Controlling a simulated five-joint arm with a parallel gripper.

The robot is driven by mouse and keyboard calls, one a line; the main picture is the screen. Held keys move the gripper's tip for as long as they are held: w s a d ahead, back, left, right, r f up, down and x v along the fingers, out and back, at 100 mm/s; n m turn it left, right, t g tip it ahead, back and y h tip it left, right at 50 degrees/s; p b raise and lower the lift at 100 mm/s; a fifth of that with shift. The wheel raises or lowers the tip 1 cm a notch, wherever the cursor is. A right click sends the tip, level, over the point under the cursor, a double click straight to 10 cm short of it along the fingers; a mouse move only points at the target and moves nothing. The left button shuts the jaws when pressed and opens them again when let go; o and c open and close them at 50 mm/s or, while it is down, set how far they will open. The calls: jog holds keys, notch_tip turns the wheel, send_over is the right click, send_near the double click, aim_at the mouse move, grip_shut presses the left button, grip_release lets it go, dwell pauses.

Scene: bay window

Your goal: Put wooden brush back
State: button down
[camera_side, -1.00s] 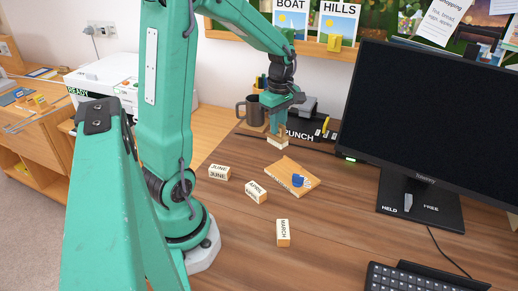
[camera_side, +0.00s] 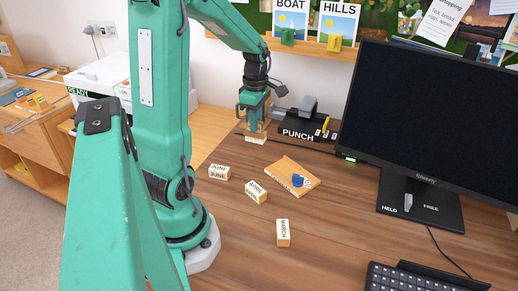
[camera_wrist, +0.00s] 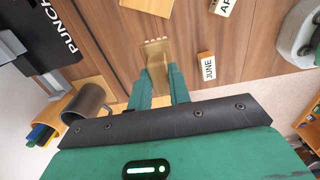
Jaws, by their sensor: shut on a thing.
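My gripper (camera_side: 255,124) is shut on the wooden brush (camera_side: 256,137), which has a wooden body and a pale lower edge. It holds the brush low near the back left of the desk; I cannot tell whether the brush touches the desk. In the wrist view, the brush (camera_wrist: 155,48) sticks out between the two green fingers of my gripper (camera_wrist: 156,74), with small pale tufts at its far end.
A grey mug (camera_wrist: 86,104) stands close beside my gripper; in the side view it is mostly hidden. The black PUNCH (camera_side: 300,134) is to the right. Lettered blocks (camera_side: 219,173), a wooden board (camera_side: 283,168) with a blue piece, and a monitor (camera_side: 430,120) occupy the desk.

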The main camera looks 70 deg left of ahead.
jog(key=shift+s+a+f, duration=0.5)
jog(key=shift+a+f, duration=0.9)
jog(key=shift+f, duration=0.15)
jog(key=shift+s+a+f, duration=0.55)
jog(key=shift+a+f, duration=0.85)
jog(key=shift+f, duration=0.2)
jog(key=shift+s+a+f, duration=0.5)
jog(key=shift+a+f, duration=0.9)
jog(key=shift+f, duration=0.15)
jog(key=shift+f, duration=0.15)
jog(key=c, duration=1.3)
grip_release()
notch_tip(320, 180, up, 12)
jog(key=shift+r, duration=0.2)
